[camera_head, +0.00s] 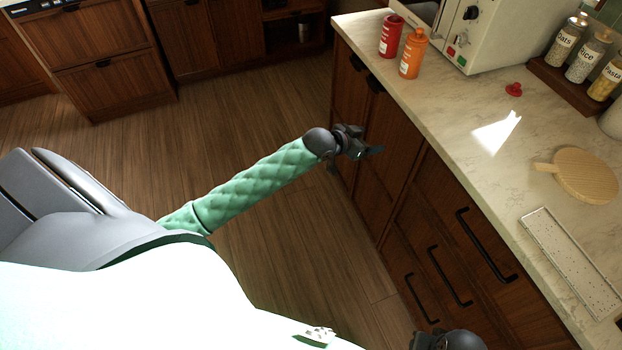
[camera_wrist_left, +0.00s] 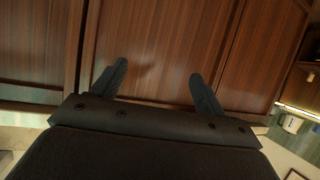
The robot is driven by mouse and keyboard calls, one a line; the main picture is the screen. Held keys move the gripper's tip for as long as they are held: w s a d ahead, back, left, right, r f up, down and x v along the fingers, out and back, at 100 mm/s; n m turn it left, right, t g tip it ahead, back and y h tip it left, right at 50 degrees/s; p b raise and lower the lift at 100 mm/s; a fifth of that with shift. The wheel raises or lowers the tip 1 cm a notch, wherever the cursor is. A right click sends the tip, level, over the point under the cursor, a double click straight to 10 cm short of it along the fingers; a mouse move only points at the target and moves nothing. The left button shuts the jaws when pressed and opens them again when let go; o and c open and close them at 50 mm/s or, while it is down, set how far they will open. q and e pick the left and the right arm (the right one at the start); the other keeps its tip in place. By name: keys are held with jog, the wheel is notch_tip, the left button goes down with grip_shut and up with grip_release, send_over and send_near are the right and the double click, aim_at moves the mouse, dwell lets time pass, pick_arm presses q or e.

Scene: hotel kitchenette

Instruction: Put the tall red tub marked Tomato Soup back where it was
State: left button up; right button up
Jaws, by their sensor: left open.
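A tall red tub (camera_head: 390,36) stands upright near the far left end of the marble counter. Its label is too small to read. My left gripper (camera_head: 362,158) is in front of the wooden cabinet doors, below the counter top and well apart from the tub. In the left wrist view its two fingers (camera_wrist_left: 157,85) are spread with nothing between them, facing wooden panels. My right gripper (camera_head: 432,341) shows only in part at the bottom edge, and its fingers cannot be made out.
An orange bottle (camera_head: 412,54) stands close beside the red tub. A white toaster oven (camera_head: 487,42), red knob-like piece (camera_head: 514,89), jar rack (camera_head: 560,80), round wooden board (camera_head: 585,175) and speckled tray (camera_head: 570,262) are on the counter (camera_head: 480,160). The counter's middle is clear.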

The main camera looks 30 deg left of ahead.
pick_arm(q)
jog(key=s+d+f+g+y, duration=0.1)
jog(key=s+d+f+g, duration=0.1)
jog(key=s+f, duration=0.35)
jog(key=s+d+f+n+g, duration=0.1)
jog(key=s+d+f, duration=0.1)
jog(key=s, duration=0.6)
jog(key=s+d+f+g+y, duration=0.1)
jog(key=s+d+f+g, duration=0.15)
jog(key=s, duration=0.35)
jog(key=s+f+n+g+y, duration=0.1)
jog(key=s+g, duration=0.1)
jog(key=s, duration=0.8)
jog(key=s+a+f+g+y, duration=0.1)
jog(key=s+g, duration=0.1)
jog(key=s, duration=0.9)
jog(key=shift+s+f+n+g, duration=0.3)
jog(key=shift+f+n+g, duration=0.05)
jog(key=shift+f+n, duration=0.05)
